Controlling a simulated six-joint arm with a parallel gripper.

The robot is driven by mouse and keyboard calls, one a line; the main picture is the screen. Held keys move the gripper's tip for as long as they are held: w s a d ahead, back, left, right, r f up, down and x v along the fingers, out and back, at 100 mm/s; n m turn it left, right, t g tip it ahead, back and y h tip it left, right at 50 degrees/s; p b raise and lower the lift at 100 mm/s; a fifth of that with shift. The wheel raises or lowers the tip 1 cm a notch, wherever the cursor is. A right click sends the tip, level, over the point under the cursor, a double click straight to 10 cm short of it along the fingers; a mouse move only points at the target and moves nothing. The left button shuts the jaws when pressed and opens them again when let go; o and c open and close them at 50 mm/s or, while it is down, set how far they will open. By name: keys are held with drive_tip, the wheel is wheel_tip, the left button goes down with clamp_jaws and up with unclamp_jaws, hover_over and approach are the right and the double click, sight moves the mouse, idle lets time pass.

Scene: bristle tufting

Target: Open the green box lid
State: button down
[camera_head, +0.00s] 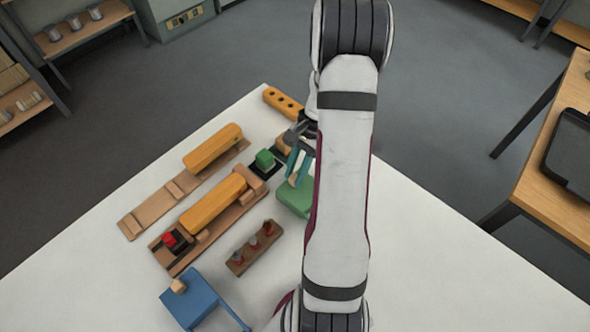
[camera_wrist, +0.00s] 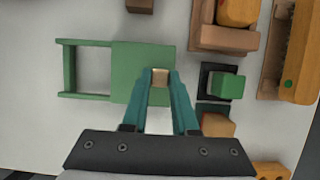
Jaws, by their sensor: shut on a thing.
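The green box lid (camera_wrist: 130,62) is a flat green square in the wrist view, with two green rails (camera_wrist: 85,42) reaching left to a crossbar. A small tan knob (camera_wrist: 160,76) sits near its right edge. My gripper (camera_wrist: 161,80) has its teal fingers on either side of the knob and is shut on it. In the head view the green box (camera_head: 292,198) is partly hidden behind my arm, and my gripper (camera_head: 299,165) is at its far side. The inside of the box is not visible.
A green cube (camera_head: 265,158) stands on a black pad close by. Wooden fixtures with orange bars (camera_head: 214,205) lie to the left. A peg rack (camera_head: 254,247) and a blue box (camera_head: 190,297) with a tan knob are nearer. The white table (camera_head: 430,260) is clear at right.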

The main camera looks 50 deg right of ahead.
drive_tip(key=s, duration=0.9)
drive_tip(key=shift+s, duration=0.15)
drive_tip(key=c, duration=0.7)
unclamp_jaws()
drive_tip(key=v, duration=1.6)
drive_tip(key=shift+a, duration=0.1)
